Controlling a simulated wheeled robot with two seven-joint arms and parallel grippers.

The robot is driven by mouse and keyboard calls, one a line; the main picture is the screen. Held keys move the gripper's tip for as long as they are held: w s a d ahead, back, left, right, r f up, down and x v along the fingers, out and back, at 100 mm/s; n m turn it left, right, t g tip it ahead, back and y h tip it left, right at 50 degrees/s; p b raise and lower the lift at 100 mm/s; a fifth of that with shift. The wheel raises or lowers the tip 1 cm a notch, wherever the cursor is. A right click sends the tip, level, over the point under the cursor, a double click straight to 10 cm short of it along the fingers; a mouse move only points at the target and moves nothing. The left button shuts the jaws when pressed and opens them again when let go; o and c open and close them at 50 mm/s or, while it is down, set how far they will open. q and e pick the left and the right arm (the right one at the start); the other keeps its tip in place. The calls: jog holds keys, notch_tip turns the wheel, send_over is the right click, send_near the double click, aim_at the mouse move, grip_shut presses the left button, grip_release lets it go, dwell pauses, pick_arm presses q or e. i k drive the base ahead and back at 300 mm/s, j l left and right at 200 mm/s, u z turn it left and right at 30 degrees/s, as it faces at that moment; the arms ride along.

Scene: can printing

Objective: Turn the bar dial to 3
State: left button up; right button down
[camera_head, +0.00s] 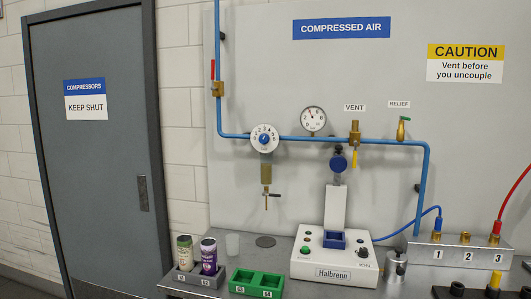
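The bar dial (264,138) is a round white dial with small dark numerals and a blue centre knob. It sits on the blue air pipe on the grey back panel, left of the middle. Its numerals are too small to read surely, and I cannot tell its setting. A round white pressure gauge (314,119) with a thin needle stands just to its right, above the pipe. Neither of my grippers shows in the head view, and nothing touches the dial.
Below the dial hangs a filter bowl with a small drain lever (267,194). A white printing machine (336,257), a green tray (257,284) and a dark holder (194,278) with two cans stand on the bench. A grey door (95,140) is at left.

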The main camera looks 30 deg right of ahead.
aim_at(264, 138)
jog(key=l+z, duration=0.15)
jog(key=z, duration=1.25)
jog(key=i+j, duration=0.05)
